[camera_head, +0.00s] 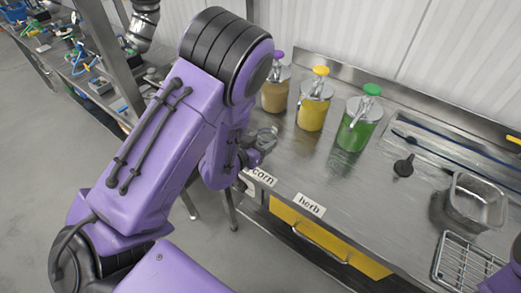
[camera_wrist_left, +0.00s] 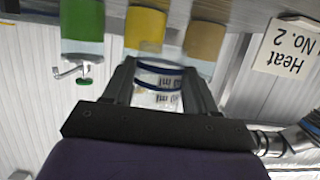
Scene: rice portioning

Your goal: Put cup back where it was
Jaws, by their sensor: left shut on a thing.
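The cup (camera_wrist_left: 158,98) is clear, with blue bands and small printed markings. In the left wrist view it sits between the two fingers of my left gripper (camera_wrist_left: 160,78), which is shut on it. In the head view my left gripper (camera_head: 262,142) is at the front left edge of the steel counter, near the "corn" label (camera_head: 262,176); the arm hides much of it, and the cup is hard to make out there. My right gripper is not in view; only a bit of purple arm shows at the right edge.
On the steel counter (camera_head: 400,215) stand three pump jars: tan (camera_head: 275,93), yellow (camera_head: 313,108) and green (camera_head: 358,128). A black ladle (camera_head: 404,167), a metal pan (camera_head: 475,203) and a wire rack (camera_head: 463,265) lie to the right. The counter's middle is clear.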

